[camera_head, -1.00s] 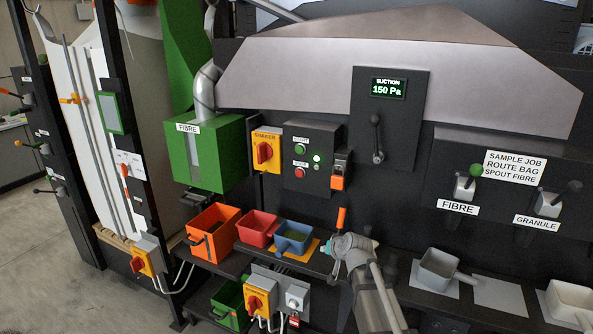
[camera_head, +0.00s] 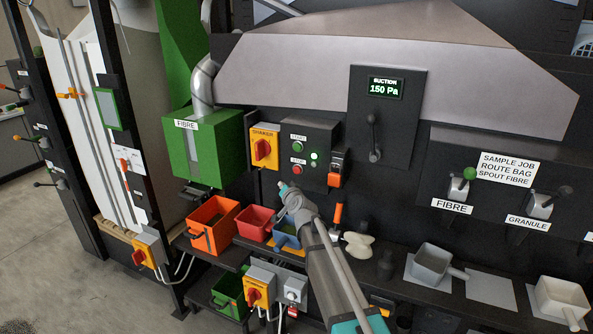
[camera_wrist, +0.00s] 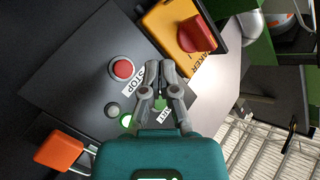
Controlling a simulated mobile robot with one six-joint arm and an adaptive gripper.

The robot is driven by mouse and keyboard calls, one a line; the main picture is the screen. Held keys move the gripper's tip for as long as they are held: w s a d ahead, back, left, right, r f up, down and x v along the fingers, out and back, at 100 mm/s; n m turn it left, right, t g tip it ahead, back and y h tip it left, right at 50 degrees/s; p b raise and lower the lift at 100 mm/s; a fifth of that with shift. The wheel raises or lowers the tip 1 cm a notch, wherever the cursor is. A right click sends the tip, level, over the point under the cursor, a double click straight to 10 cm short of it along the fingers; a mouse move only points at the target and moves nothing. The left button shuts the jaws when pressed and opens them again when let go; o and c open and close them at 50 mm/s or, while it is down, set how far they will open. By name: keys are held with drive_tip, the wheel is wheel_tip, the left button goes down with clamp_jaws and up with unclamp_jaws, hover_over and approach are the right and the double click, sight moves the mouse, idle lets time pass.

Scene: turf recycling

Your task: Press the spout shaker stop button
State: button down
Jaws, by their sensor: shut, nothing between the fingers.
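The red stop button (camera_head: 297,170) sits on a dark control box (camera_head: 325,140), below the green start button (camera_head: 298,148). In the wrist view the red stop button (camera_wrist: 122,69) shows in a pale ring beside its STOP label (camera_wrist: 133,82). My gripper (camera_head: 284,187) is shut and empty, just below and slightly left of the stop button in the head view. In the wrist view my closed fingertips (camera_wrist: 153,70) appear to the right of the button. A gap to the panel seems to remain, but its depth is hard to judge. The fingers partly cover the start button.
A yellow SHAKER switch (camera_head: 264,148) with a red knob is left of the box. An orange padlock-like part (camera_head: 335,180) hangs at its right. Orange (camera_head: 213,222) and red (camera_head: 252,223) bins stand below, and my arm partly covers a blue bin (camera_head: 283,240).

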sight(294, 170)
idle(0.4)
drive_tip(key=w+d, duration=0.1)
drive_tip(key=w, duration=0.1)
drive_tip(key=w+d, duration=0.1)
drive_tip(key=w, duration=0.2)
drive_tip(key=w+d, duration=0.1)
drive_tip(key=w, duration=0.2)
drive_tip(key=shift+w, duration=0.1)
idle(0.4)
drive_tip(key=shift+w, duration=0.15)
idle(1.3)
drive_tip(key=shift+w+d, duration=0.1)
drive_tip(key=shift+w, duration=0.2)
drive_tip(key=shift+w+d, duration=0.2)
drive_tip(key=shift+w, duration=0.25)
idle(1.1)
idle(0.4)
drive_tip(key=shift+s+a, duration=0.3)
drive_tip(key=shift+s, duration=0.55)
